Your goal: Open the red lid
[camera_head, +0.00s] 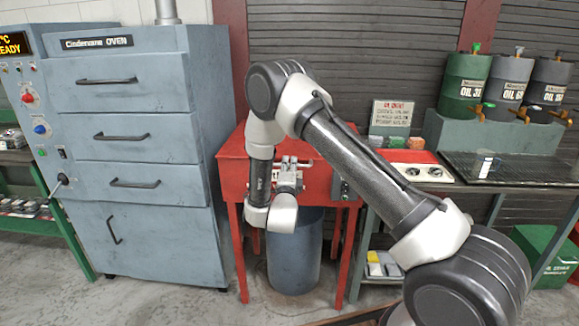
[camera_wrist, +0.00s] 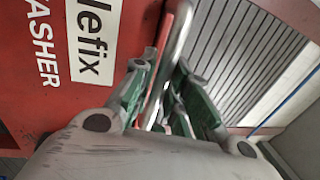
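The red washer (camera_head: 233,162) stands on red legs in the middle of the head view, and its red top looks flat and closed. My gripper (camera_head: 288,178) is at its front. In the wrist view, a red panel (camera_wrist: 35,110) with white lettering and a label ending in "lefix" fills the left side. A shiny metal handle bar (camera_wrist: 178,38) runs between the fingers of my gripper (camera_wrist: 166,65). The fingers are drawn in close on both sides of the bar and look shut on it. The lid's edge and the handle's lower end are partly hidden by the fingers.
A grey-blue oven (camera_head: 140,130) stands close on the left. A blue-grey bin (camera_head: 294,255) is under the washer. A bench with an oil drum (camera_head: 464,85) and others like it is on the right. The slatted shutter (camera_head: 350,45) is behind.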

